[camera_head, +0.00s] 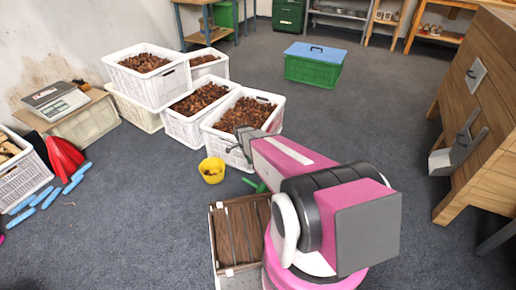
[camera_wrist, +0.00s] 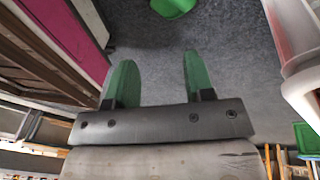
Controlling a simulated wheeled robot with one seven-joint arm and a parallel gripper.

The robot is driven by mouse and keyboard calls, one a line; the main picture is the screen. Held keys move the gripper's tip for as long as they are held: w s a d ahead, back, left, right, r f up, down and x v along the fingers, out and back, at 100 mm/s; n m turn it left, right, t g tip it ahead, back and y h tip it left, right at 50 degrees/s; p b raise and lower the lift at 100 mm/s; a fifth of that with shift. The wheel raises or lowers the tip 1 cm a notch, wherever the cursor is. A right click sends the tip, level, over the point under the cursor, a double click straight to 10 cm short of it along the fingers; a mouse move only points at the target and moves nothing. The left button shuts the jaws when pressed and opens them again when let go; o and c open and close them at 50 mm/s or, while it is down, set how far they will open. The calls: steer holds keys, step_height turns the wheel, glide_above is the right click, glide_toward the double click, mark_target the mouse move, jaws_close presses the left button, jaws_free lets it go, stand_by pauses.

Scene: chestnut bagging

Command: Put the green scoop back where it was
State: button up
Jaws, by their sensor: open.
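The green scoop (camera_wrist: 172,6) lies on the grey floor at the top edge of the wrist view, cut off by the frame. In the head view a small green piece (camera_head: 256,186) shows on the floor by my arm, right of the yellow bucket; it looks like the scoop, partly hidden. My gripper (camera_wrist: 158,58) has two green fingers, spread apart with nothing between them. The scoop is beyond the fingertips, apart from them. In the head view the fingers cannot be made out clearly; my arm ends in front of the nearest chestnut crate.
The nearest white chestnut crate (camera_head: 219,143) is close to my arm; its wall (camera_wrist: 300,75) shows at right in the wrist view. A yellow bucket (camera_head: 212,170) and a brown slatted bin (camera_head: 212,232) stand nearby. A blue-lidded green crate (camera_head: 312,73) is farther back.

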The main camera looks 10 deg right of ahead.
steer(key=s+r+n+t+y, duration=0.1)
steer(key=s+r+n, duration=0.7)
steer(key=r, duration=0.4)
steer(key=s+r+n+y, duration=0.1)
steer(key=s+r+n, duration=0.7)
steer(key=s+r, duration=0.2)
step_height(320, 180, up, 2)
steer(key=shift+d+r+n+t, duration=0.2)
steer(key=shift+d+n+t, duration=0.1)
steer(key=shift+d+t, duration=0.15)
